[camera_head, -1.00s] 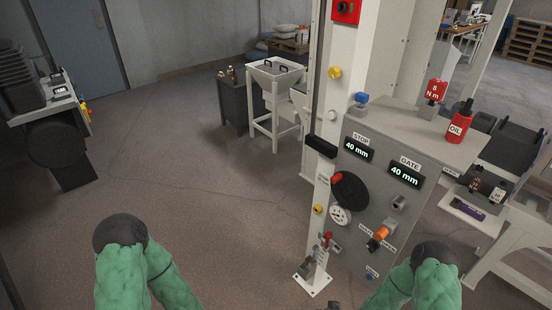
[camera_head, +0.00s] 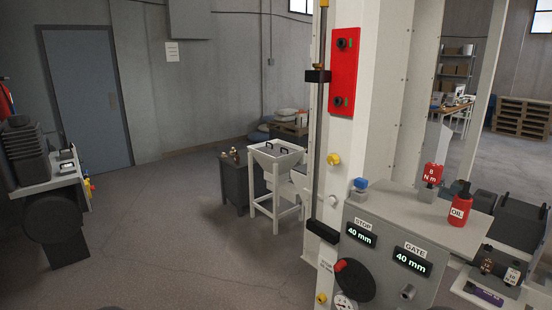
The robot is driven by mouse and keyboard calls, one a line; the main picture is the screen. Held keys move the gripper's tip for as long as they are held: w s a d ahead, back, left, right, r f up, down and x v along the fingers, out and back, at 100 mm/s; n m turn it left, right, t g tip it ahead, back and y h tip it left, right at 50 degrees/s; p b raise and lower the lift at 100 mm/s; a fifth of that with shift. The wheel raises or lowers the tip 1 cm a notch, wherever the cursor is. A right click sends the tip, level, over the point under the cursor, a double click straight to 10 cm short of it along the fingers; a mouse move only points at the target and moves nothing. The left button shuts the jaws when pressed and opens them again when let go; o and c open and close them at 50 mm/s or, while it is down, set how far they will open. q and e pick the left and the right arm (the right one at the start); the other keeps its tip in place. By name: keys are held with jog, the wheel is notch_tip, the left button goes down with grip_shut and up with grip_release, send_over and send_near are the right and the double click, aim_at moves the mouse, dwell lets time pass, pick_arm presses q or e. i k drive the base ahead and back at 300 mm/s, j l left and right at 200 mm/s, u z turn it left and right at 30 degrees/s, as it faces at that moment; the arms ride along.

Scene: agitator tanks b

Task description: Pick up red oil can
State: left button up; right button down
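The red oil can (camera_head: 460,205) has a dark top and a white OIL label. It stands upright on the right part of the grey control cabinet's top (camera_head: 415,213). Neither of my grippers shows in the head view, and nothing is touching the can.
A red "8 N m" item (camera_head: 431,175) and a blue-capped knob (camera_head: 359,187) share the cabinet top. A white post with a red plate (camera_head: 343,72) rises beside the cabinet. A white hopper stand (camera_head: 277,180) is behind. The floor at left centre is clear.

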aim_at(461, 202)
jog(key=l+z, duration=0.1)
jog(key=z, duration=0.3)
jog(key=l+z, duration=0.1)
jog(key=z, duration=0.65)
